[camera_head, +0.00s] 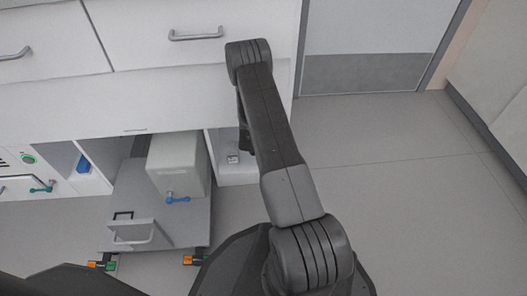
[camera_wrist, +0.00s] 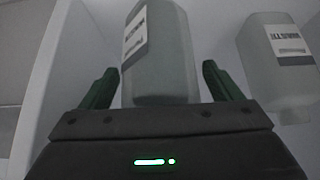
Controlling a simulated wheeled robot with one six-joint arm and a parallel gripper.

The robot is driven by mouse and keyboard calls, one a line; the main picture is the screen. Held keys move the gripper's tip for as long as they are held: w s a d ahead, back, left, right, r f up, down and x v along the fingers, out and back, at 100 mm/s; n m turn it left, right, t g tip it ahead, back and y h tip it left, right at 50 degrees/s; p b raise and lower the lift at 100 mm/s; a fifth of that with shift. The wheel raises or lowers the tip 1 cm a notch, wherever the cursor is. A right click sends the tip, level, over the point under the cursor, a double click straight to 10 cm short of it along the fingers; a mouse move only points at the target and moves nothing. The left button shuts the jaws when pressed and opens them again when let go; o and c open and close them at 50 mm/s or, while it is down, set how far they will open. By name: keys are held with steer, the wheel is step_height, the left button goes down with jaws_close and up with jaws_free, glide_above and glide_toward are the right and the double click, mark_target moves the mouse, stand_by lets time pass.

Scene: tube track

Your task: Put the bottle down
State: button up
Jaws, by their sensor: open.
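In the wrist view, a pale translucent bottle (camera_wrist: 162,62) with a white label on its left side stands between the two dark green fingers of my gripper (camera_wrist: 159,78). The fingers are open, with a visible gap on each side of the bottle. The bottle's top is cut off by the frame edge. I cannot clearly tell what surface it rests on. In the head view the gripper and the bottle are hidden by my arm or out of frame.
A second labelled bottle (camera_wrist: 275,62) is just right of the right finger. A white wall or panel (camera_wrist: 62,75) is close on the left. In the head view, white drawers (camera_head: 165,35) are at the upper left and a low cart (camera_head: 160,220) is under the bench. Floor (camera_head: 390,190) is clear at right.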

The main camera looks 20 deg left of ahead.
steer(key=p+v, duration=0.4)
steer(key=v, duration=0.8)
